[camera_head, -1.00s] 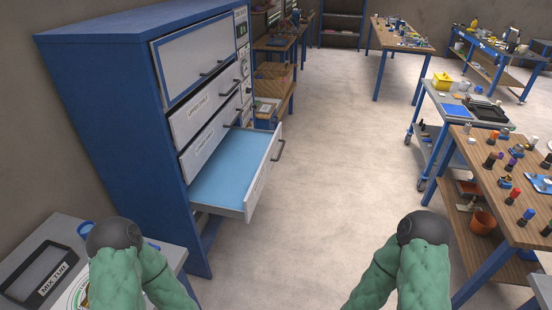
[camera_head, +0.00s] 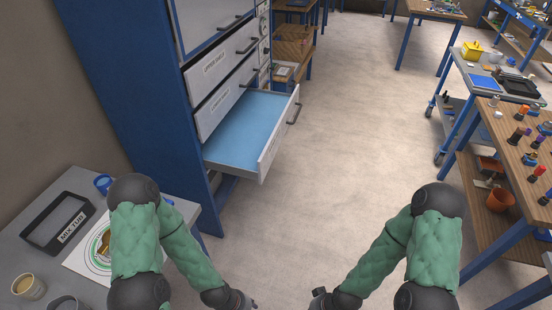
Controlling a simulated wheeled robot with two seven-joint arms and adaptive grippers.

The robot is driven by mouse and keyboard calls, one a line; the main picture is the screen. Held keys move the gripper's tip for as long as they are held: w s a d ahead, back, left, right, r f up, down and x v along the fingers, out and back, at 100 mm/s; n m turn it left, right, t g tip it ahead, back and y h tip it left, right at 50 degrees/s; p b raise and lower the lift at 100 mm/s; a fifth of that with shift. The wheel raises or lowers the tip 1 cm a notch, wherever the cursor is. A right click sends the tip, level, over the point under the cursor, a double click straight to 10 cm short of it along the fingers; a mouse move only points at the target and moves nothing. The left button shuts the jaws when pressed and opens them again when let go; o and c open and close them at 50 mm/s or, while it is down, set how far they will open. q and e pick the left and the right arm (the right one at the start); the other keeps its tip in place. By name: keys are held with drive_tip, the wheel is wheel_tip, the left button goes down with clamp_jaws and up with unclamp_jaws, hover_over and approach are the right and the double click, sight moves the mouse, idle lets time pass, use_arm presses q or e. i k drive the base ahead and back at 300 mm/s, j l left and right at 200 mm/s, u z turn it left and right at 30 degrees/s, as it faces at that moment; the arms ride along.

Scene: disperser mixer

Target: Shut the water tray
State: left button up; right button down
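The water tray (camera_head: 247,131) is the lowest drawer of the blue cabinet (camera_head: 125,75). It is pulled well out, with a light blue inside, a white front and a dark handle (camera_head: 294,113) on the right side of that front. My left gripper (camera_head: 243,304) is low at the bottom edge, below and apart from the tray. My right gripper (camera_head: 318,298) is also at the bottom edge, right of the left one and apart from the tray. Both are cut off or too small to show whether the fingers are open.
Two closed drawers sit above the tray, the upper one labelled (camera_head: 215,65). A grey table (camera_head: 40,258) with a mix tub tray (camera_head: 58,222) and cups stands at left. A wooden table (camera_head: 520,170) with bottles stands at right. The floor (camera_head: 350,130) between is clear.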

sight(246, 143)
drive_tip(key=i+l, duration=0.15)
drive_tip(key=i, duration=0.45)
drive_tip(key=i+l, duration=0.1)
drive_tip(key=i, duration=0.45)
drive_tip(key=i+u, duration=0.1)
drive_tip(key=u, duration=0.3)
drive_tip(key=i+u, duration=0.1)
drive_tip(key=u, duration=0.25)
drive_tip(key=l+u, duration=0.15)
drive_tip(key=u, duration=0.25)
drive_tip(key=i, duration=0.05)
